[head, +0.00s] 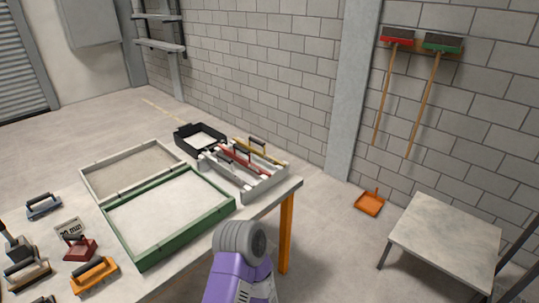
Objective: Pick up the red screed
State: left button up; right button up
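The red screed (236,157) is a long red bar with a dark handle. It lies in a pale rack (247,193) at the far right corner of the table, between a yellow screed (262,154) and a grey one. Its lower edge is partly hidden by the rack and its neighbours. Neither of my grippers shows in the head view. Only a purple arm link of mine with a grey ring rises at the bottom middle, in front of the table and well apart from the rack.
A green-framed sandbed (180,246) and a pale-framed one (92,189) lie left of the rack; a black tray (181,140) stands behind it. Several hand tools, including a red one (80,251), lie at the left. A low table (447,239) stands apart at the right.

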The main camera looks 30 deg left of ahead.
aim_at(264, 174)
jog(key=z, duration=0.3)
jog(key=i, duration=1.8)
jog(key=u, duration=1.05)
jog(key=i, duration=1)
jog(key=u, duration=1.15)
